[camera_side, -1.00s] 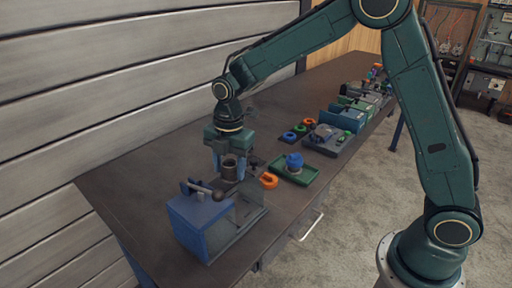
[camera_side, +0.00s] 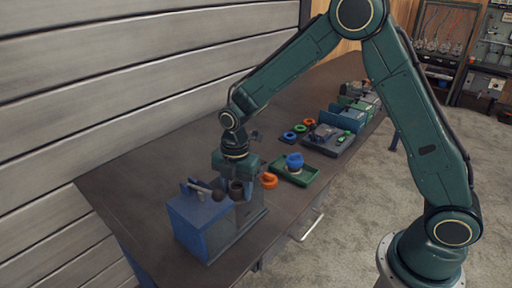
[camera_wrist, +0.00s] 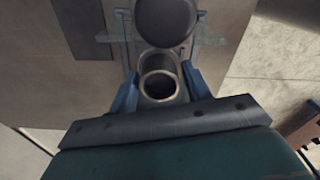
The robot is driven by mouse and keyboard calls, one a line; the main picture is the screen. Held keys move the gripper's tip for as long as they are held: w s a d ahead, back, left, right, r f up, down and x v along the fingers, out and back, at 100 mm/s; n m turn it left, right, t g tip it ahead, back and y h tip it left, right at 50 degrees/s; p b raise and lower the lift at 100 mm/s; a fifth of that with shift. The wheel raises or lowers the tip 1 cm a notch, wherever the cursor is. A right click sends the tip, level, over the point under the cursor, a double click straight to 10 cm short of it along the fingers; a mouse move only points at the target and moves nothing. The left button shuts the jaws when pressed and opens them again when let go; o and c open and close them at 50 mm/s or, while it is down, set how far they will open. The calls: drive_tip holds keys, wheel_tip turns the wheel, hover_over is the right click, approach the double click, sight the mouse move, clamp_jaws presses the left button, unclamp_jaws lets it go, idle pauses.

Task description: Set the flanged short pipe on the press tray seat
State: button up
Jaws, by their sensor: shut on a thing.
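The flanged short pipe (camera_side: 237,191) is dark grey and looks upright in the side view, low beside the press's round dark knob. My gripper (camera_side: 238,182) is shut on it from above. In the wrist view the open end of the pipe (camera_wrist: 159,86) shows between my two blue fingers (camera_wrist: 160,92). The press (camera_side: 203,225) is a blue box with a lever and a grey part on its right. The tray seat is hidden by the pipe and my gripper. I cannot tell whether the pipe touches it.
A round dark part (camera_wrist: 165,18) lies just ahead of the pipe in the wrist view. The table's left back is clear.

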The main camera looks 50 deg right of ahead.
sight(236, 185)
drive_tip(key=shift+f, duration=0.2)
idle(0.6)
drive_tip(key=shift+f, duration=1)
drive_tip(key=shift+f, duration=0.5)
idle(0.5)
drive_tip(key=o, duration=1.6)
drive_tip(key=shift+r, duration=0.2)
drive_tip(key=shift+r, duration=3.25)
drive_tip(key=shift+r, duration=0.15)
